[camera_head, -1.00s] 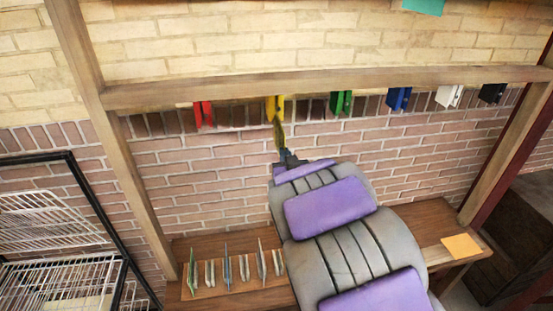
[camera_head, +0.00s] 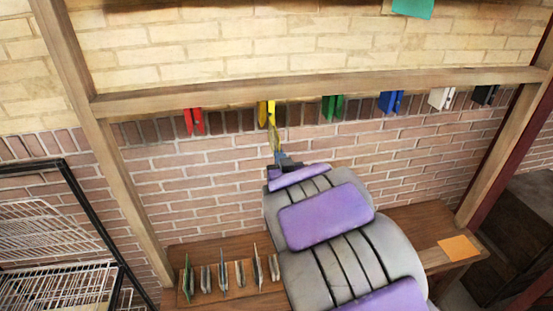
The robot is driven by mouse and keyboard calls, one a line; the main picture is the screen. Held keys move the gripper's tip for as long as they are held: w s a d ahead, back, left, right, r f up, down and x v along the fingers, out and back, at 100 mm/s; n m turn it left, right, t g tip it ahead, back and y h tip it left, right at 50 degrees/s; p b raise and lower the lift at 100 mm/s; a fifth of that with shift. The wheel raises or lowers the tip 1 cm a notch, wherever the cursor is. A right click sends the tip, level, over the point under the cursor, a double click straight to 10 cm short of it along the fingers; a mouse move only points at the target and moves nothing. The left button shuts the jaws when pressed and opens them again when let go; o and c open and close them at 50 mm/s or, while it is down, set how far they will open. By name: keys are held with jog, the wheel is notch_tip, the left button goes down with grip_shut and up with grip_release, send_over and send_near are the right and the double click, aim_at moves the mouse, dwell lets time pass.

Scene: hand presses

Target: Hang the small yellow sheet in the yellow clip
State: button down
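The yellow clip (camera_head: 266,114) hangs under the wooden beam, between the red and green clips. The small yellow sheet (camera_head: 275,139) stands nearly upright just below it, seen almost edge-on. Its top reaches the clip's lower end; I cannot tell whether it is between the jaws. My gripper (camera_head: 280,161) is at the sheet's lower end and appears shut on it, with the fingers small and partly hidden by my arm.
Red (camera_head: 194,121), green (camera_head: 333,107), blue (camera_head: 391,101), white (camera_head: 441,98) and black (camera_head: 485,94) clips share the beam (camera_head: 330,88). A rack of upright sheets (camera_head: 223,268) and an orange sheet (camera_head: 458,247) are on the table. A wire shelf (camera_head: 50,240) stands left.

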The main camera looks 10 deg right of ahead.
jog(key=shift+a+r+b, duration=0.1)
jog(key=shift+a+r, duration=0.25)
jog(key=shift+r, duration=0.4)
jog(key=shift+a+r+b, duration=0.15)
jog(key=shift+a+r, duration=0.2)
jog(key=shift+r, duration=0.4)
jog(key=shift+a+r+b, duration=0.1)
jog(key=shift+a+r, duration=0.25)
jog(key=shift+r, duration=0.4)
dwell(1.9)
